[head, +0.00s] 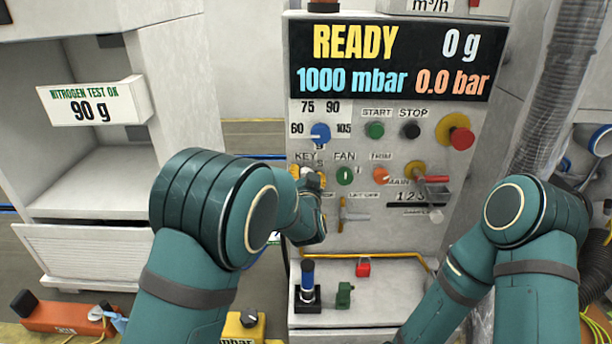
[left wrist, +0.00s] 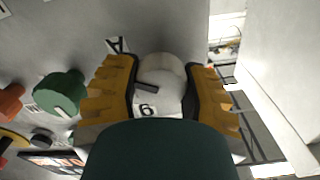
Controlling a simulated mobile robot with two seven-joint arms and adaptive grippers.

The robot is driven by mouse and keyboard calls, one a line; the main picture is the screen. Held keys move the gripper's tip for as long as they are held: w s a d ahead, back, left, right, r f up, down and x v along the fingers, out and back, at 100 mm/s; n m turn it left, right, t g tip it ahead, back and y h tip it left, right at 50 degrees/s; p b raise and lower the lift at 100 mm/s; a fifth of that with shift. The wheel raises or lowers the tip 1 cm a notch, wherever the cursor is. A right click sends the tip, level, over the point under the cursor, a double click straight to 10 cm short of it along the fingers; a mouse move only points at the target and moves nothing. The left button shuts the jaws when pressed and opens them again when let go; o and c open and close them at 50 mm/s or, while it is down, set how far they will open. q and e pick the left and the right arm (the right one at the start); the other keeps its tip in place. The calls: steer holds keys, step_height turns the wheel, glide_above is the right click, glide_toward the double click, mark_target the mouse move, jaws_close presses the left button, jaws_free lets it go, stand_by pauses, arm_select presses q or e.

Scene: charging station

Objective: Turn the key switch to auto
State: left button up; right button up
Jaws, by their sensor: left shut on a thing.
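The key switch (left wrist: 160,72) is a pale round knob with a dark mark, seen between the yellow fingers of my left gripper (left wrist: 162,92) in the left wrist view. A letter A is printed on the panel beside it. The fingers are closed around the knob. In the head view my left gripper (head: 308,177) is at the panel under the KEY label, left of the green FAN knob (head: 345,175), and mostly covers the switch. Which position the switch points to cannot be told. My right arm is at the lower right; its gripper is out of view.
The control panel (head: 400,240) carries a blue knob (head: 320,133) just above, an orange TRIM knob (head: 381,176), a red-handled MAIN switch (head: 432,180) and a red stop button (head: 461,138). A white cabinet (head: 80,190) stands left.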

arm_select(q)
steer(key=shift+r, duration=0.1)
steer(key=o, duration=1.2)
steer(key=s, duration=1.2)
